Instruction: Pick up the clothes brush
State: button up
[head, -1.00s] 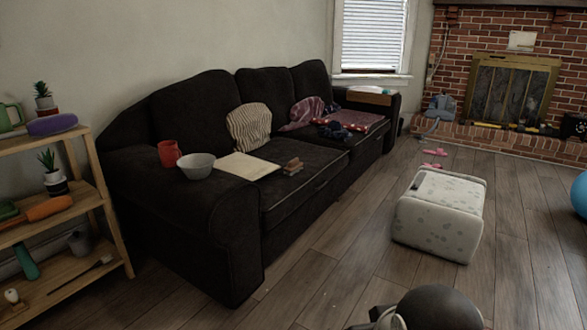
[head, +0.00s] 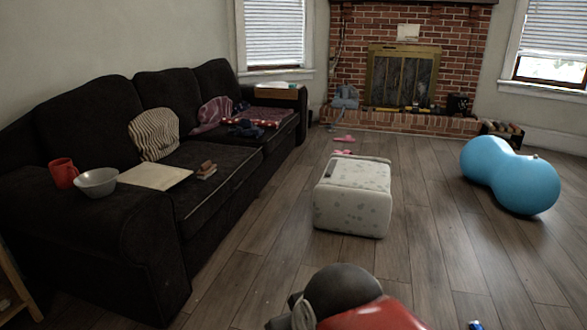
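A small brown block-like object (head: 206,170), which may be the clothes brush, lies on the dark sofa's seat (head: 215,205) near its front edge. It is too small to tell for sure. It sits just right of a flat cream board or folder (head: 155,177). My gripper is not in view, so I cannot see whether it is open or holding anything.
A red mug (head: 63,173) and grey bowl (head: 97,182) sit on the sofa's near arm. A pale pouf (head: 352,197) stands on the floor. A blue peanut-shaped ball (head: 510,177) is right. A dark rounded thing (head: 345,288) and red shape (head: 375,315) fill the bottom foreground.

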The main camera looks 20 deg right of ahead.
aim_at(207, 169)
jog(key=i+z, duration=0.1)
jog(key=i, duration=0.55)
jog(key=i+l+z, duration=0.1)
jog(key=i, duration=0.55)
jog(key=i+z, duration=0.15)
jog(key=i, duration=0.5)
jog(key=i+j+z, duration=0.1)
jog(key=i, duration=0.5)
jog(key=i+j+z, duration=0.1)
jog(key=i, duration=0.55)
jog(key=j, duration=0.1)
